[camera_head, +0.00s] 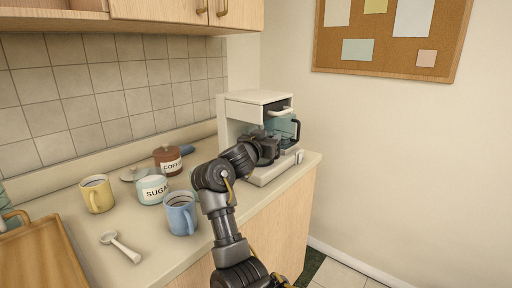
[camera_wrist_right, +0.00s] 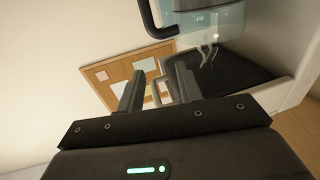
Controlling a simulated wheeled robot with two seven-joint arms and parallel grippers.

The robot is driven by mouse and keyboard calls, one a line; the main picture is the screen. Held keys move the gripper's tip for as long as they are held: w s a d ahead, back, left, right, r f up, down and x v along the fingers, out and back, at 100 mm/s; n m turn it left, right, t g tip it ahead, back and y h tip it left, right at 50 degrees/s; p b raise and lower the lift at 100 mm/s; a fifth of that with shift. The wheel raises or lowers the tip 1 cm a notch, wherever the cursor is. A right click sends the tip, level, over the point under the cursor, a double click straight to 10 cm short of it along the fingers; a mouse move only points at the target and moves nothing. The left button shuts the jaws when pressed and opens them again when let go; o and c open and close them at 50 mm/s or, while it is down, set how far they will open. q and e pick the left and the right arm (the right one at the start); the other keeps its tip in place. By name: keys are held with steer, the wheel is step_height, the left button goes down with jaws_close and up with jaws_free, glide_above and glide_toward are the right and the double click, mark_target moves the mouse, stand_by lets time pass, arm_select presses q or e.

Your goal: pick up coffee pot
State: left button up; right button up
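The coffee pot (camera_head: 284,128) has a bluish glass body and a black handle, and it sits inside the white coffee maker (camera_head: 259,97) at the end of the counter. In the right wrist view the pot (camera_wrist_right: 207,28) shows at the top, its black handle to the left. My right gripper (camera_head: 274,146) is at the front of the coffee maker, by the lower part of the pot, which it partly hides. In the right wrist view the gripper (camera_wrist_right: 157,70) is open, with nothing between its fingers and the handle beyond the fingertips. My left gripper is out of view.
On the counter (camera_head: 92,258) stand a blue mug (camera_head: 181,214), a sugar jar (camera_head: 153,189), a coffee jar (camera_head: 168,160) and a yellow mug (camera_head: 97,194). A white scoop (camera_head: 121,246) and wooden tray (camera_head: 42,262) lie nearer. The wall is right of the counter.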

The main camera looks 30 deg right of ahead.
step_height(320, 180, down, 8)
steer(key=x, duration=0.7)
steer(key=shift+d+r, duration=0.15)
steer(key=shift+d, duration=0.25)
jaws_close()
stand_by(1.0)
stand_by(0.5)
